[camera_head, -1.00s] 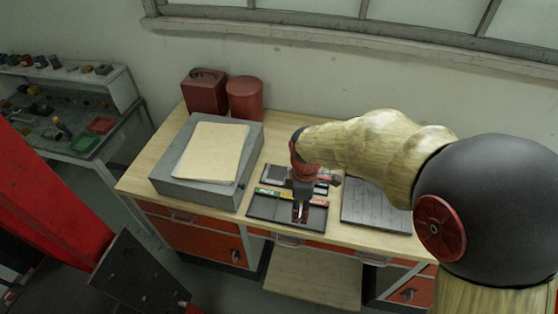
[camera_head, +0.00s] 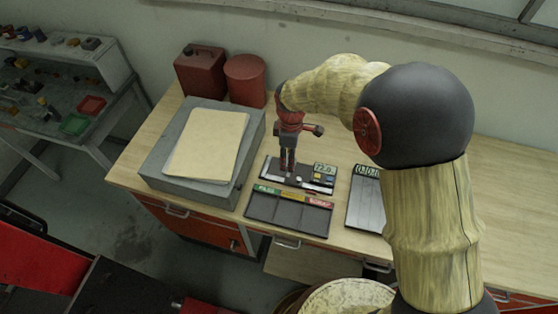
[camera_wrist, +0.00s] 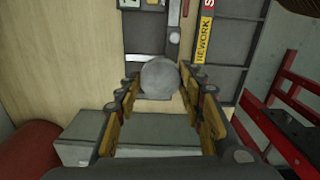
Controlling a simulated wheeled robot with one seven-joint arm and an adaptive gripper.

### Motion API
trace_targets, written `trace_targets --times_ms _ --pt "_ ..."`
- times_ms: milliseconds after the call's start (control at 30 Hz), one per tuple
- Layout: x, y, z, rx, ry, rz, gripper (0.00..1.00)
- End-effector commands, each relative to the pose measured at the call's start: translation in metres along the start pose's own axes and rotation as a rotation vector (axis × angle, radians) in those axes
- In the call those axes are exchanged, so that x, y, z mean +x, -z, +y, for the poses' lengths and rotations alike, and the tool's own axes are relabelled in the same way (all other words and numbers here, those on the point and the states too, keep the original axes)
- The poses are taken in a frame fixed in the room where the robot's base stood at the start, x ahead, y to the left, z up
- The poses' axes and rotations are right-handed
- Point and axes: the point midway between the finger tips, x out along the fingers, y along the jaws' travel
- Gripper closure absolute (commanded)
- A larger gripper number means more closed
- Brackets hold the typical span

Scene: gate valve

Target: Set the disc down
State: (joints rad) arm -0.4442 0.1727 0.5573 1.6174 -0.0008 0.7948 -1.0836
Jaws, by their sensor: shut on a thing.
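A grey round disc (camera_wrist: 160,78) sits between my fingertips in the wrist view. My gripper (camera_head: 288,170) is shut on it, with a yellow-padded finger on each side. In the head view the fingers point down over the left part of a dark instrument (camera_head: 268,172) with a lit display (camera_head: 324,169). The disc is too small to make out there. In the wrist view the instrument (camera_wrist: 144,30) lies behind the disc. I cannot tell whether the disc touches it. A dark sorting tray (camera_head: 287,213) with green, yellow and red labels lies in front of the instrument.
A grey block (camera_head: 222,187) with a tan folder (camera_head: 205,145) stands left of my gripper. A red can (camera_head: 201,70) and a red cylinder (camera_head: 245,80) stand behind. A grey plate with a display (camera_head: 365,205) lies right. The bench (camera_head: 500,190) is bare farther right.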

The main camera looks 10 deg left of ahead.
Motion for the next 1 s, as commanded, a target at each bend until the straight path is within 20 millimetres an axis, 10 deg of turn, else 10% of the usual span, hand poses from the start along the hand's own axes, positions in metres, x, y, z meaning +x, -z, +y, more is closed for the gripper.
trace_targets --times_ms 300,1000 --pt "0.047 0.031 0.030 0.000 0.000 0.000 0.98" --pt "0.091 0.040 0.038 0.000 -0.002 0.001 0.98"
